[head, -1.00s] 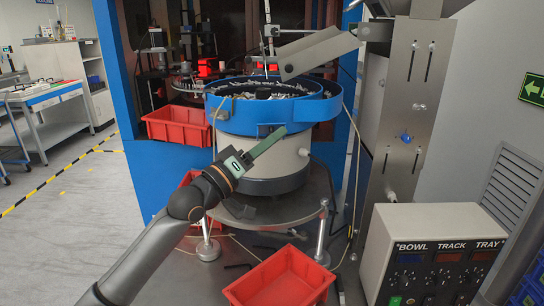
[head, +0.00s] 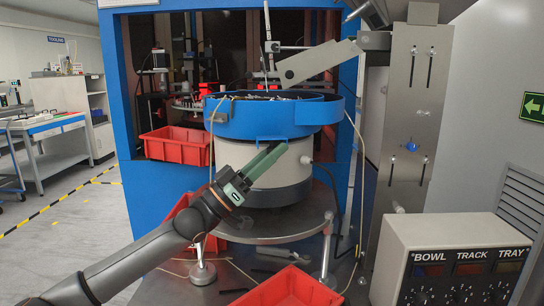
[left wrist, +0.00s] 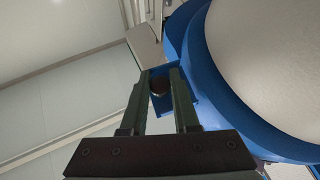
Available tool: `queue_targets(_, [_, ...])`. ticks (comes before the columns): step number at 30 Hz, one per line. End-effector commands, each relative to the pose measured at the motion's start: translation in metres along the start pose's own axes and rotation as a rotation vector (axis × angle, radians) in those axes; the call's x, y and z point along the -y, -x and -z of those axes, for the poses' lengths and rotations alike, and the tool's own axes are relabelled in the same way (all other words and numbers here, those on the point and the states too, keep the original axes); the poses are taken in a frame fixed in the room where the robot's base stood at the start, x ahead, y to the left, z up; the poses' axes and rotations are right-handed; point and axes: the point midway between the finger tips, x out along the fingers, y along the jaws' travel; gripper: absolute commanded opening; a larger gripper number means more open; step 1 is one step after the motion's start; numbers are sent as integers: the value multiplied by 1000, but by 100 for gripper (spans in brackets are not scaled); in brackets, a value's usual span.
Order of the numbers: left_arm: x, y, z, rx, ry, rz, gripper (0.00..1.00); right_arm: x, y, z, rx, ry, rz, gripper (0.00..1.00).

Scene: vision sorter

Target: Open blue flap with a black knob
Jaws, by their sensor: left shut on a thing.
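The blue feeder bowl (head: 265,115) stands on its cream drum (head: 280,165). A small blue flap (head: 266,139) juts at the bowl's lower front edge, seen almost edge-on in the head view. In the left wrist view the blue flap (left wrist: 166,108) shows behind the fingers, with the dark round knob (left wrist: 160,87) between them. My left gripper (head: 280,150) reaches up from the lower left, its green fingers just under the bowl rim; they are shut on the knob. In the head view the fingers hide the knob. My right gripper is not in view.
A red bin (head: 178,146) stands at the left of the bowl, and another red bin (head: 290,288) in front. A steel upright (head: 405,120) and a control box (head: 455,255) stand at the right. A metal chute (head: 318,60) hangs over the bowl.

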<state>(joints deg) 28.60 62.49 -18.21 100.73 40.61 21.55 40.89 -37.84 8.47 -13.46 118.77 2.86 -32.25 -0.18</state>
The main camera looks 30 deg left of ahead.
Motion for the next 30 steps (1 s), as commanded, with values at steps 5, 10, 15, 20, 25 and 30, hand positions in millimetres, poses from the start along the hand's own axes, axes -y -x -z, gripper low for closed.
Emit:
queue_targets(5, [0,0,0,-1,-7,-5,0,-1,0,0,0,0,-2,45])
queue_targets(10, [0,0,0,-1,-6,-5,0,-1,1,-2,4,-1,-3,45])
queue_targets(15, [0,0,0,-1,-6,-4,38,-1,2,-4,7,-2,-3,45])
queue_targets(20, [0,0,0,-2,-6,-4,56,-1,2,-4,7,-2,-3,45])
queue_targets(25, [0,0,0,-2,-5,-4,59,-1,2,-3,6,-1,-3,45])
queue_targets(30, [0,2,-1,-1,-5,-4,59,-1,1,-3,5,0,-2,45])
